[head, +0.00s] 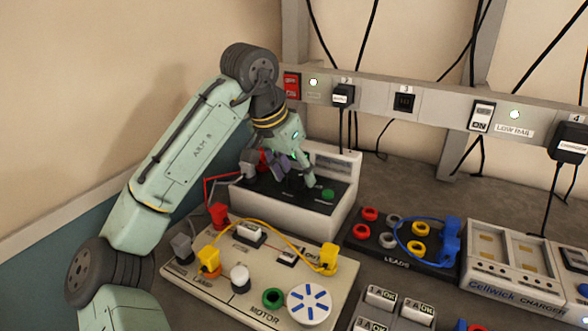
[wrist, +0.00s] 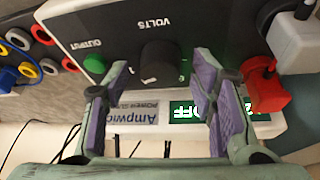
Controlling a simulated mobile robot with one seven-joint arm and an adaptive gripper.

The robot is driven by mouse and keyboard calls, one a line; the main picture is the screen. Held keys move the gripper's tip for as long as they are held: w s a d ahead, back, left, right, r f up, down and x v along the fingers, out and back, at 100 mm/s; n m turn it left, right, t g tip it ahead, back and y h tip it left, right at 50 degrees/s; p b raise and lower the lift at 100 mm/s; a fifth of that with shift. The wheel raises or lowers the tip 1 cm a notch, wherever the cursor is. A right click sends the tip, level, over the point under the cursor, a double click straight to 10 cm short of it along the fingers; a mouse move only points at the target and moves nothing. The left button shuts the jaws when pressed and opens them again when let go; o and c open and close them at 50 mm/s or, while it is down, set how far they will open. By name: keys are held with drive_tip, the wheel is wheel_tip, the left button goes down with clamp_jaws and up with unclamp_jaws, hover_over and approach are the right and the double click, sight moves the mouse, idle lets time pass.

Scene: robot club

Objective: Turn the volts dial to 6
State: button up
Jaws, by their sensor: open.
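The power supply (head: 338,215) is a pale box with a black sloping face, below my gripper (head: 288,172) in the head view. In the wrist view its black volts dial (wrist: 160,66) sits under the upside-down VOLTS lettering. My gripper (wrist: 161,62) is open, with one purple-padded finger on each side of the dial. Gaps show between the fingers and the dial; I cannot tell their depth. A green display (wrist: 190,112) reads OFF, partly hidden by the right finger. The dial's exact pointer setting is not readable. In the head view my gripper hides the dial.
A green socket (wrist: 95,66) and a red plug (wrist: 266,85) flank the dial. The motor and lamp board (head: 235,292) with yellow leads stands in front. A leads tray (head: 390,250) and a charger (head: 515,290) are at right. A power rail (head: 435,108) runs behind.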

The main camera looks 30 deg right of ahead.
drive_tip(key=shift+c, duration=0.2)
drive_tip(key=c, duration=1.1)
